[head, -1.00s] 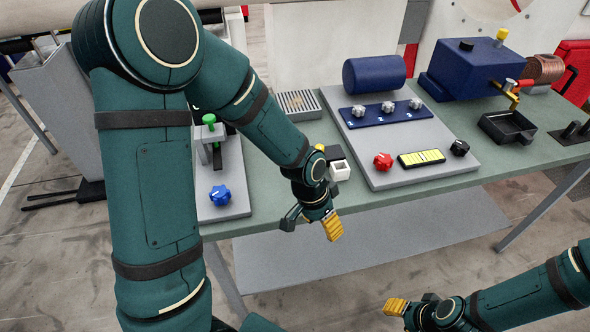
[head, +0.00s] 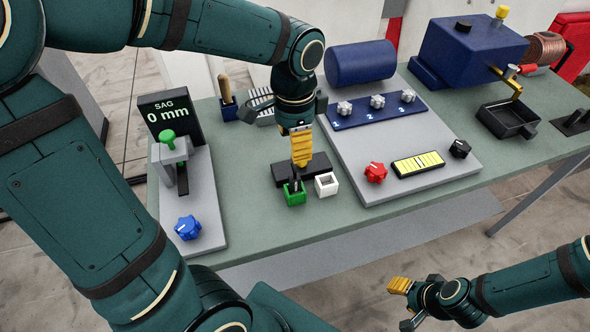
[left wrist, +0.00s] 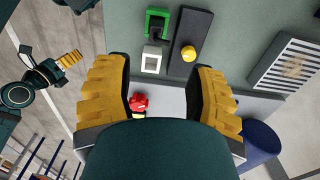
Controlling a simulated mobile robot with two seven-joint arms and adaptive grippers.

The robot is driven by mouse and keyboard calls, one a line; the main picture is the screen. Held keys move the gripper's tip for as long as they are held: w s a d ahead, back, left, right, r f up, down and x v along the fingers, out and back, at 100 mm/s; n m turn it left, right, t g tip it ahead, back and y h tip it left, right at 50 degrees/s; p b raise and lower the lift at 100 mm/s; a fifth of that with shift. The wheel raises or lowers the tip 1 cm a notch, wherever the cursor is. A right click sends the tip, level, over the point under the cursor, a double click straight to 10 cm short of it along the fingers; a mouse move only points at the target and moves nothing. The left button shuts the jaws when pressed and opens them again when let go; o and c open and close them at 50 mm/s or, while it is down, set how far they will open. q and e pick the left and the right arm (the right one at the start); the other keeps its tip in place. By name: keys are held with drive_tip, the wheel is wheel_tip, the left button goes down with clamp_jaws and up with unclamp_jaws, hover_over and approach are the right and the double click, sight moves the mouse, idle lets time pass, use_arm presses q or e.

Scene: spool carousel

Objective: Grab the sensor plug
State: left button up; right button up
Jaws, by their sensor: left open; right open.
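A black block (head: 318,168) lies on the bench, with a green open-topped holder (head: 295,194) and a white square socket (head: 327,184) in front of it. In the left wrist view a round yellow cap (left wrist: 189,54) stands on the black block (left wrist: 181,28); in the head view my gripper hides it. I cannot tell for sure which part is the sensor plug. My left gripper (head: 302,152) points down above the block, open and empty; its fingers spread wide in the left wrist view (left wrist: 160,68). My right gripper (head: 405,304) is open and empty off the bench's front edge.
A grey panel (head: 425,133) with a red knob (head: 375,172) and a yellow display stands right of the socket. A grey fixture (head: 208,215) with a blue knob and a SAG screen (head: 171,117) stands left. A wooden-handled tool (head: 226,92) is behind. Bench between is clear.

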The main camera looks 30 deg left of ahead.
sight(295, 177)
use_arm(q)
drive_tip(key=f+b, duration=0.1)
drive_tip(key=f, duration=0.3)
drive_tip(key=f+b, duration=0.1)
drive_tip(key=f, duration=0.3)
drive_tip(key=shift+s+d+f, duration=0.15)
drive_tip(key=shift+s+f, duration=0.05)
drive_tip(key=shift+f, duration=0.05)
wheel_tip(295, 177, down, 5)
drive_tip(key=shift+s+d+f+b, duration=0.1)
drive_tip(key=shift+b, duration=0.8)
clamp_jaws()
